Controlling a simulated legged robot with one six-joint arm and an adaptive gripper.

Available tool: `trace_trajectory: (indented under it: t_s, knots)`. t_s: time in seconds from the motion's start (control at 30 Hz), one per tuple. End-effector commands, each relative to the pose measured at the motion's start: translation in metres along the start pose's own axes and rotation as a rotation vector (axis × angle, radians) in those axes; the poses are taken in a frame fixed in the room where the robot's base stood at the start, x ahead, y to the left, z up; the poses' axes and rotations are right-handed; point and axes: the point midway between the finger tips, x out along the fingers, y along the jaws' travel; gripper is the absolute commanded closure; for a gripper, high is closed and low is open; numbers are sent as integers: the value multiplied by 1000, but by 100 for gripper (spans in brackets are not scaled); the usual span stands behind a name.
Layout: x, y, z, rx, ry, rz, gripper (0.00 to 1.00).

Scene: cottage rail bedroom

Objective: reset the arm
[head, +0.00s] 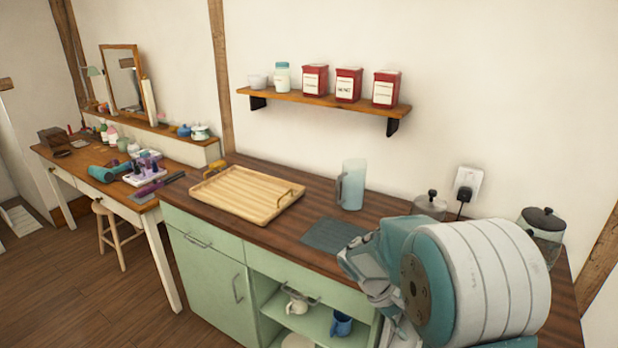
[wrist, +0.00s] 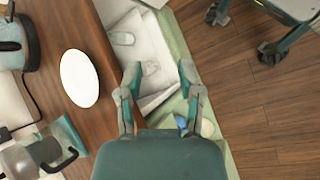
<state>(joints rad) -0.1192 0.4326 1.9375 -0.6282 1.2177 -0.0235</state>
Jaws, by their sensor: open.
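My gripper (wrist: 160,76) shows in the wrist view with its two fingers spread apart and nothing between them. Behind and below the fingers are a white compartment (wrist: 150,50) with pale items in it and a green cabinet edge. In the head view my arm, teal and white, fills the lower right in front of the counter (head: 330,205). The fingertips cannot be made out there, and the arm hides part of the counter's right end.
A wooden tray (head: 245,192), a pale blue pitcher (head: 352,185) and a dark mat (head: 335,235) are on the counter. A lidded glass jar (head: 543,232) stands close behind my arm. A blue mug (head: 341,323) sits on the open shelf. A white oval (wrist: 80,78) lies on brown wood.

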Motion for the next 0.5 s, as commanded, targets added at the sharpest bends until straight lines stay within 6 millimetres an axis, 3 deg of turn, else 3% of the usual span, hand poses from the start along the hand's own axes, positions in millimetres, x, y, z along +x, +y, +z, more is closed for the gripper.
trace_trajectory:
  t_s: [0.2,0.5]
  knots:
    - [-38,-2,50,131,159,-92,53]
    - [-75,-18,111,299,380,-210,53]
